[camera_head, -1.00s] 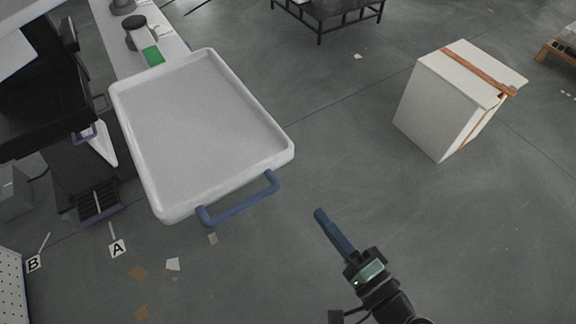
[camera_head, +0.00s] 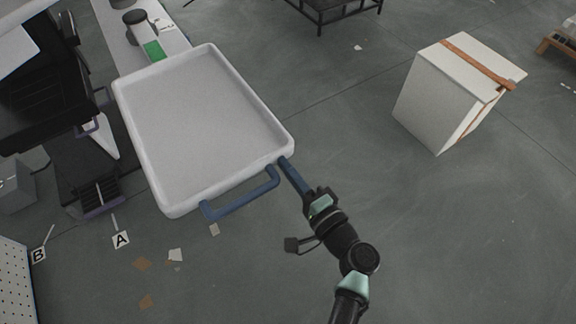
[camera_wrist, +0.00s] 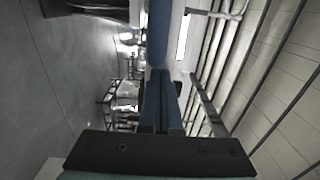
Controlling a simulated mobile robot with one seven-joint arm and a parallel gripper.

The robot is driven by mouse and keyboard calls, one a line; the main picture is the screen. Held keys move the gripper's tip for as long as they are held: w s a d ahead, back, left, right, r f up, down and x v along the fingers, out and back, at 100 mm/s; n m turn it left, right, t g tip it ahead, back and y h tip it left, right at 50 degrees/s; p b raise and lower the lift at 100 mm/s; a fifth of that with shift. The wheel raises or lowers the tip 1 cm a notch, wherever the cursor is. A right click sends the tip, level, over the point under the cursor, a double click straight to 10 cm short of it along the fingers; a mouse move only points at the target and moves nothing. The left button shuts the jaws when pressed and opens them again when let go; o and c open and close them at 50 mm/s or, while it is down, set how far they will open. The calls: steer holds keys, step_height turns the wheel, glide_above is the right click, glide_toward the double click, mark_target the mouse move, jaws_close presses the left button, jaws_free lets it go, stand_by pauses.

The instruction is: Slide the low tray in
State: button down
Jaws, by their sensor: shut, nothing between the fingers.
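The low tray (camera_head: 210,125) is a white, shallow, empty tray with a raised rim, standing out at the left-centre of the head view. A blue bar handle (camera_head: 242,203) is on its near edge. My gripper (camera_head: 284,162) is shut with nothing in it. Its blue fingertips are at the tray's near right corner, just right of the handle's right end. I cannot tell whether they touch the rim.
A black rack (camera_head: 45,100) stands left of the tray. A white bench (camera_head: 165,35) with a green patch lies behind it. A strapped white box (camera_head: 450,95) stands on the right. Floor markers A (camera_head: 121,240) and B (camera_head: 39,254) lie at the lower left. Floor between tray and box is clear.

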mark_target(251, 123)
steer(key=b+x, duration=0.9)
steer(key=x, duration=0.6)
steer(key=shift+a+f, duration=0.1)
steer(key=shift+w+a+b, duration=0.1)
steer(key=shift+w+b, duration=0.1)
steer(key=shift+b, duration=0.1)
steer(key=shift+r, duration=0.45)
